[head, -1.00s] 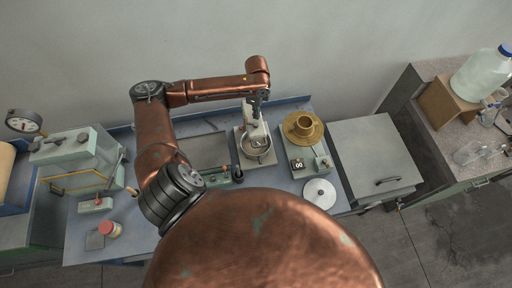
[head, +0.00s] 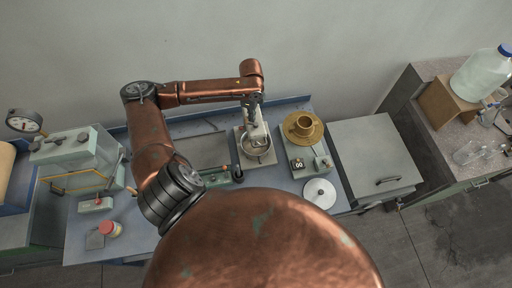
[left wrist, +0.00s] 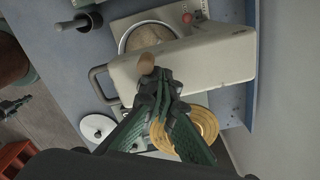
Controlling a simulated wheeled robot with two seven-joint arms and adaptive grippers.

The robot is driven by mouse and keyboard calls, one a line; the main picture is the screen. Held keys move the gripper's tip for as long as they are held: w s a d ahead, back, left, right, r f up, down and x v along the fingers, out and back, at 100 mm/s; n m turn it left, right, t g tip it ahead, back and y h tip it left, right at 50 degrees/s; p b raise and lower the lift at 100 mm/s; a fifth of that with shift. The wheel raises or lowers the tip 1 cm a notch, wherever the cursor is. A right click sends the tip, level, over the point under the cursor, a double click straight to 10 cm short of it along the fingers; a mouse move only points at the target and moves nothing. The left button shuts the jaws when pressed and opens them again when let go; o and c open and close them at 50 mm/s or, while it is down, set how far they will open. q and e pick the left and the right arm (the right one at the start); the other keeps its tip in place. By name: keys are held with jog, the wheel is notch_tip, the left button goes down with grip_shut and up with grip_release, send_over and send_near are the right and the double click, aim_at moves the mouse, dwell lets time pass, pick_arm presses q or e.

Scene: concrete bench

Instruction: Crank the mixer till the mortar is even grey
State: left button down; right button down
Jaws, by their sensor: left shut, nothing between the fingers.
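The mixer (head: 258,133) stands on the bench near the back wall, and its pale housing (left wrist: 215,58) fills much of the left wrist view. Its bowl rim (head: 257,158) shows below the head. In the left wrist view the mortar (left wrist: 148,38) in the bowl looks grey-brown and is partly covered by the housing; its evenness is unclear. A wooden crank knob (left wrist: 147,63) is right at the fingertips of my left gripper (left wrist: 157,78). That gripper, also in the head view (head: 254,108), is shut with nothing between its fingers. My right gripper is out of view.
Right of the mixer is a scale with a brass dish (head: 303,128), then a grey lidded box (head: 372,160). A white disc (head: 320,193) lies in front. My arm hides the middle front.

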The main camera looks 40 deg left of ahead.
pick_arm(q)
jog(key=w+d, duration=0.2)
jog(key=d, duration=0.6)
jog(key=shift+w, duration=0.35)
jog(key=c, duration=2.7)
grip_release()
jog(key=shift+f, duration=0.1)
jog(key=o, duration=0.5)
notch_tip(320, 180, up, 19)
jog(key=p, duration=0.7)
